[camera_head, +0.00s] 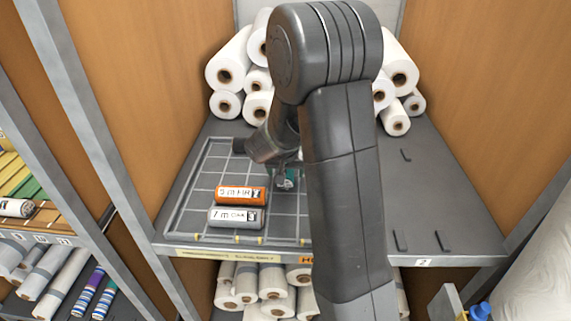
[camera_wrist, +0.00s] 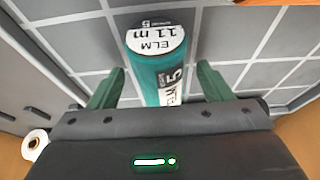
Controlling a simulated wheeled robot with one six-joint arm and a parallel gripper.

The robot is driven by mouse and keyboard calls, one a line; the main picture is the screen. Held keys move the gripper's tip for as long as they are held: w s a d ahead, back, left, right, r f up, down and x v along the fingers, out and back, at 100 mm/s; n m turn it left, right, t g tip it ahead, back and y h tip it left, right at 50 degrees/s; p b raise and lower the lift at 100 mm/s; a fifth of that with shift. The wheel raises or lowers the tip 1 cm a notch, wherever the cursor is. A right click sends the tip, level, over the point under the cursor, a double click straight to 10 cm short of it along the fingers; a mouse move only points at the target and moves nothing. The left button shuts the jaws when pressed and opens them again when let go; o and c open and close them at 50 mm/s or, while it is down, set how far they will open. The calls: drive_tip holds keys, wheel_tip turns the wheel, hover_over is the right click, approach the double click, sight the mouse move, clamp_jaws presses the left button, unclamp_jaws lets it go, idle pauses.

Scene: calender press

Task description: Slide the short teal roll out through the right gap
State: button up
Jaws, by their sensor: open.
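The teal roll (camera_wrist: 150,75) lies on the gridded shelf floor. In the wrist view its white label end, marked ELM 11 m, faces up the picture. My gripper (camera_wrist: 160,69) is open, with one green finger on each side of the roll and a visible space beside each finger. In the head view only a small piece of the teal roll (camera_head: 288,182) shows at my gripper (camera_head: 282,176), left of my arm. My arm hides the right part of the grid frame, so I cannot see the right gap.
An orange roll (camera_head: 240,194) and a grey roll (camera_head: 236,217) lie left of the teal roll, inside the grid frame (camera_head: 186,190). White rolls (camera_head: 228,62) are stacked at the back. The grey shelf (camera_head: 450,200) on the right is mostly bare, with dark brackets (camera_head: 401,240).

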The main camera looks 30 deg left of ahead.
drive_tip(key=shift+w+f, duration=0.1)
drive_tip(key=shift+f, duration=0.2)
drive_tip(key=c, duration=1.1)
drive_tip(key=shift+s+d+r, duration=0.1)
drive_tip(key=shift+s+d, duration=0.7)
drive_tip(key=shift+s, duration=0.65)
drive_tip(key=shift+s+d+f, duration=0.1)
drive_tip(key=shift+s+d, duration=0.7)
drive_tip(key=shift+s, duration=0.7)
drive_tip(key=shift+s+d+r, duration=0.1)
drive_tip(key=shift+s+d, duration=0.7)
drive_tip(key=shift+s, duration=0.65)
drive_tip(key=shift+s+d, duration=0.8)
drive_tip(key=shift+s, duration=0.65)
drive_tip(key=shift+s+d, duration=0.8)
drive_tip(key=shift+s, duration=0.7)
drive_tip(key=shift+s+d, duration=0.8)
drive_tip(key=shift+s, duration=0.65)
drive_tip(key=shift+s+d, duration=0.5)
drive_tip(key=shift+s, duration=0.4)
drive_tip(key=o, duration=1.1)
